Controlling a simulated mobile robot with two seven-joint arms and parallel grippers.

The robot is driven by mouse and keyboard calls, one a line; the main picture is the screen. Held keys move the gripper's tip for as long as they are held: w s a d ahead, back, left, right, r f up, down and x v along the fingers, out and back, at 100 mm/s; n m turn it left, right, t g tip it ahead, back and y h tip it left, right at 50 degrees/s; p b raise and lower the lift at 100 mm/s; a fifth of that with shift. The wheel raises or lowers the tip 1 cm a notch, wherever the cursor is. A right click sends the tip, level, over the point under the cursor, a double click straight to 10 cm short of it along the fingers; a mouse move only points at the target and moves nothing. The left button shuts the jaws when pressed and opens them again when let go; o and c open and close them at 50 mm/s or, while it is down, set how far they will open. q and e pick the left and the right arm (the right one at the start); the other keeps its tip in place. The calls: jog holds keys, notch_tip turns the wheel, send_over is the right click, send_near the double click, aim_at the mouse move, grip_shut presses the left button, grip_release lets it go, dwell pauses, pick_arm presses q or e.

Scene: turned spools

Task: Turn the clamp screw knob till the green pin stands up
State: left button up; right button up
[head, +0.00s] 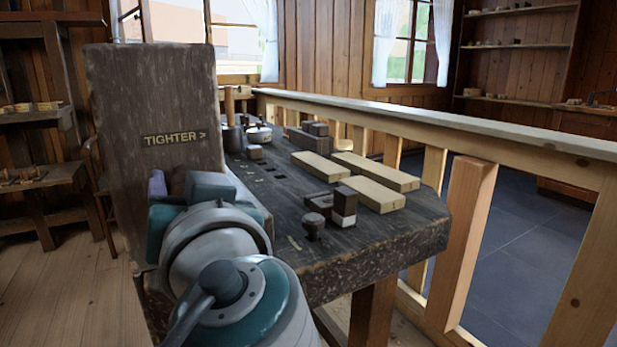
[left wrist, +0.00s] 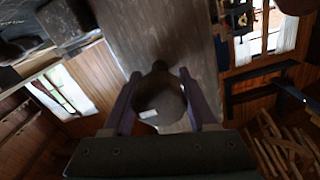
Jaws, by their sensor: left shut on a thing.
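The dark brown clamp screw knob (left wrist: 160,98) sits between the two purple fingers of my left gripper (left wrist: 160,90) in the left wrist view. The gripper is shut on it, and a small pale mark shows on its face. In the head view my left gripper (head: 178,184) is at the lower front of an upright dark board (head: 150,100), and my wrist hides most of the knob. The board carries a label, "TIGHTER >" (head: 174,138), with its arrow to the right. I cannot make out the green pin in either view. My right gripper is not in view.
The dark workbench (head: 385,235) stretches right of the board.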

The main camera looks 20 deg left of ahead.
pick_arm(q)
jog(key=c, duration=0.7)
jog(key=shift+c, duration=0.2)
jog(key=m+p, duration=0.1)
jog(key=m, duration=0.4)
jog(key=m+p, duration=0.2)
jog(key=m, duration=0.3)
jog(key=shift+w+r, duration=0.1)
jog(key=m+p, duration=0.2)
jog(key=m, duration=0.2)
jog(key=shift+m, duration=0.4)
jog(key=m+p, duration=0.2)
jog(key=m, duration=0.1)
jog(key=shift+r+m, duration=0.1)
jog(key=shift+m, duration=0.3)
jog(key=m+p, duration=0.2)
jog(key=m, duration=0.2)
jog(key=shift+m+p, duration=0.6)
jog(key=shift+m, duration=0.9)
